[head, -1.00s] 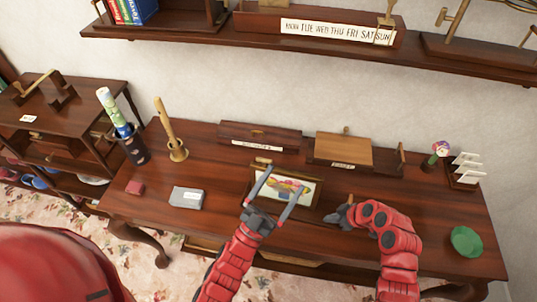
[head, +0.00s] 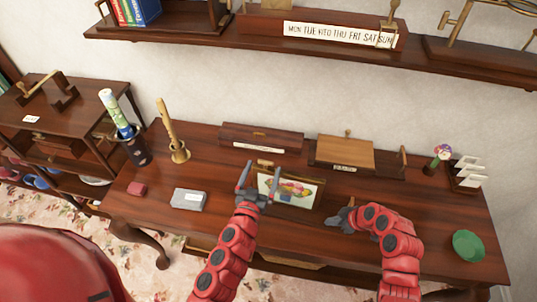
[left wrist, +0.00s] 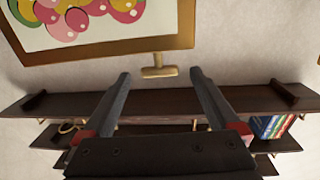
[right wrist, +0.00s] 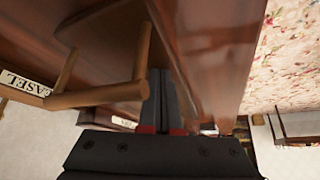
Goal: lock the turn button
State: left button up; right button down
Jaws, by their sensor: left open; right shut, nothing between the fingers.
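My left gripper (head: 261,168) is open, in front of the picture's upper left. In its wrist view (left wrist: 160,74) the button appears between the fingertips; contact cannot be told. My right gripper (head: 338,217) is shut and empty, low to the right of the picture.
A wooden box (head: 343,153) and a long dark box (head: 262,139) stand behind. A grey box (head: 188,199) lies left, a green dish (head: 468,245) right. A shelf (head: 300,41) hangs above.

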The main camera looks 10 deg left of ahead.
aim_at(266, 161)
pick_arm(q)
jog(key=w, duration=0.6)
jog(key=shift+w+d, duration=0.25)
jog(key=shift+w, duration=0.1)
jog(key=c, duration=1.4)
